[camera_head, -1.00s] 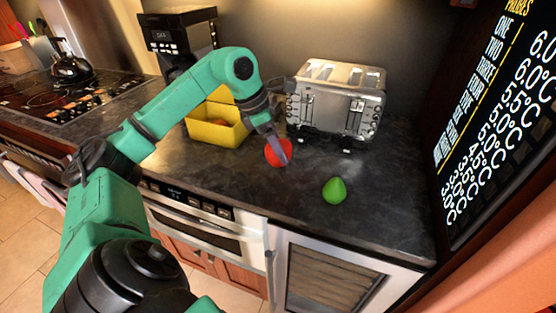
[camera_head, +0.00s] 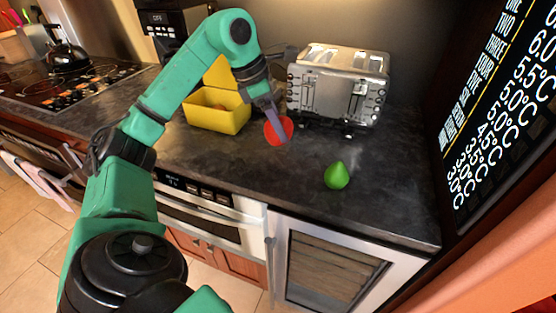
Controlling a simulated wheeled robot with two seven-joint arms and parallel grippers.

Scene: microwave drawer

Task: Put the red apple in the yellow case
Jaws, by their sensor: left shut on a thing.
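The red apple (camera_head: 287,126) is at the fingertips of my left gripper (camera_head: 279,131), right of the yellow case and in front of the toaster. My left gripper is shut on it, with a finger crossing its front. The apple seems slightly above the counter. The yellow case (camera_head: 212,121) stands open on the counter left of the gripper, its lid raised at the back. Its inside is only partly visible. My right gripper is not in view.
A silver toaster (camera_head: 337,85) stands behind and right of the apple. A green pear (camera_head: 336,176) lies on the dark counter (camera_head: 240,165) at front right. A coffee machine (camera_head: 170,28) is behind the case. A stove with a kettle (camera_head: 66,54) is far left.

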